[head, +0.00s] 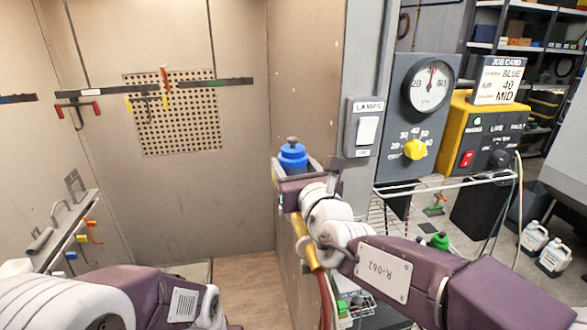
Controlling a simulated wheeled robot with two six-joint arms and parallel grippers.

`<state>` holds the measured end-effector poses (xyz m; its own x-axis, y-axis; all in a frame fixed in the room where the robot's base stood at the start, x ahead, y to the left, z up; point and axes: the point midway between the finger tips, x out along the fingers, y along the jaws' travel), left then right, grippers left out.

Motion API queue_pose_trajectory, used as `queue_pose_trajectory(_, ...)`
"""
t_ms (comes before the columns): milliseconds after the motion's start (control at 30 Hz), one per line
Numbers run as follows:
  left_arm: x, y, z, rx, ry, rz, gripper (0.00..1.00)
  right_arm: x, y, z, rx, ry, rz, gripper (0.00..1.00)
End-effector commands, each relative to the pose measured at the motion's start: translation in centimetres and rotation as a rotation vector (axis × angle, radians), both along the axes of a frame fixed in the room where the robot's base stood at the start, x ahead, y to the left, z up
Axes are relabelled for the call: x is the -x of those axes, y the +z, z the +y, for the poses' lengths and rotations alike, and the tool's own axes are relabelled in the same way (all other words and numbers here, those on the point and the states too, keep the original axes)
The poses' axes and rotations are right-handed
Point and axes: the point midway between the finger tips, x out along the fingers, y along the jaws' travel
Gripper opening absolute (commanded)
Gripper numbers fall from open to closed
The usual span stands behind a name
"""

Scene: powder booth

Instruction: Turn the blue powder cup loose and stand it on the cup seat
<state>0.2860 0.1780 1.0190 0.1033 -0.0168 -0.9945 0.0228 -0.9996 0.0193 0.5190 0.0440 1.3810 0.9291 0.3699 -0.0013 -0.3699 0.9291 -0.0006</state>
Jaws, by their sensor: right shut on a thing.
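The blue powder cup (292,156) is at the booth's right edge, upright, with a grey knob on top. My right gripper (295,167) is shut on it, with a grey finger on either side. A yellow tubular part (302,228) with a red hose hangs below my right wrist. My wrist hides the cup's underside, so I cannot tell whether the cup still joins anything below. My left arm comes in at the lower left, but its gripper does not show. I cannot make out the cup seat.
A wire rack (450,184) stands right of my right arm, below the gauge panel (421,110) and yellow control box (484,135). A green-topped item (440,241) shows behind my forearm. Hooks hang from bars on the booth's left. The booth's middle is free.

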Motion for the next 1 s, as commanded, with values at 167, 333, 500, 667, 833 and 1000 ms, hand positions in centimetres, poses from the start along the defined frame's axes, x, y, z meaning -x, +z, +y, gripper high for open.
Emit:
queue_pose_trajectory(167, 0.0, 0.0, 0.0, 0.0, 0.0, 0.0, 0.36, 0.1, 0.1, 0.0, -0.001, 0.0, -0.003, 0.0)
queue_pose_trajectory(333, 0.0, 0.1, 0.0, 0.0, 0.0, 0.0, 0.36, 2.0, 0.5, 0.0, -0.003, 0.002, -0.003, 0.0)
queue_pose_trajectory(500, 0.0, 0.5, 0.0, 0.0, 0.0, 0.0, 0.36, 4.1, 0.9, -0.1, -0.002, 0.003, -0.003, 0.0)
queue_pose_trajectory(667, 0.0, 1.1, 0.0, 0.0, 0.0, 0.0, 0.36, 6.0, 1.3, -0.2, -0.003, 0.003, -0.003, 0.0)
queue_pose_trajectory(833, 0.0, 1.9, 0.0, 0.0, 0.0, 0.0, 0.36, 8.1, 1.7, -0.3, -0.003, 0.004, -0.002, 0.0)
queue_pose_trajectory(1000, 0.0, 2.7, 0.0, 0.0, 0.0, 0.0, 0.36, 10.1, 2.0, -0.4, -0.002, 0.003, -0.002, 0.0)
